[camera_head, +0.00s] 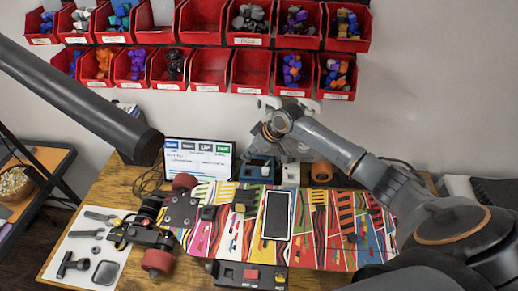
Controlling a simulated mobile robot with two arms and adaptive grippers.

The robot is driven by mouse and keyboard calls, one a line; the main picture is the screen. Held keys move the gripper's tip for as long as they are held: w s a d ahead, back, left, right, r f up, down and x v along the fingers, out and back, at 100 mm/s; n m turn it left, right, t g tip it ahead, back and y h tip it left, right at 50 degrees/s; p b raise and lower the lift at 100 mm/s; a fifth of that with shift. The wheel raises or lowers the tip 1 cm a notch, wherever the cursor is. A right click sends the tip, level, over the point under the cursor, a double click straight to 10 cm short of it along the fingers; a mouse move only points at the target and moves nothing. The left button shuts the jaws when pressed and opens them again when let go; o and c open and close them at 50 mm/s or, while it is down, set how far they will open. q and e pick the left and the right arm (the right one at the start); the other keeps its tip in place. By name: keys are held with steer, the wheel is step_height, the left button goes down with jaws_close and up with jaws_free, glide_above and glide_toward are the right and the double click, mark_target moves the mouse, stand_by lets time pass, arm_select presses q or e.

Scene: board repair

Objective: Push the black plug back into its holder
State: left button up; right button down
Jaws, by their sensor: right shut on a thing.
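My right arm reaches in from the right over the workbench. My right gripper (256,147) points down at the back of the bench, beside the screen, and is shut on a small dark thing. This seems to be the black plug, but it is mostly hidden and too small to make out clearly. A blue block-like piece (261,167) stands directly below the gripper. It may be the holder, and I cannot tell whether the plug touches it. My left gripper cannot be made out.
A colourful board (345,257) lies across the bench with a black-faced rectangle on it. A truck with red wheels (157,260) sits at its left end. Tools lie on a white mat (72,245). A screen (200,158) stands behind. Red bins (210,68) line the wall.

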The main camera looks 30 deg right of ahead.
mark_target(250, 160)
steer(key=shift+a+f+b, duration=0.2)
steer(key=shift+f+b, duration=0.7)
steer(key=shift+f, duration=0.05)
steer(key=shift+d+f+b, duration=0.2)
steer(key=shift+f+b, duration=0.8)
steer(key=shift+f, duration=0.1)
steer(key=shift+a+f, duration=0.1)
steer(key=shift+f, duration=0.3)
arm_select(q)
step_height(250, 160, down, 5)
steer(key=shift+a+r, duration=0.1)
steer(key=shift+r, duration=0.1)
arm_select(e)
steer(key=shift+f, duration=0.1)
arm_select(q)
steer(key=shift+a, duration=0.35)
steer(key=shift+r+p, duration=0.35)
steer(key=shift+r, duration=0.2)
steer(key=shift+f, duration=0.1)
arm_select(e)
steer(key=shift+f, duration=0.4)
steer(key=shift+f, duration=0.15)
arm_select(q)
steer(key=shift+f+b, duration=0.2)
steer(key=shift+b, duration=0.1)
arm_select(e)
steer(key=shift+f, duration=0.55)
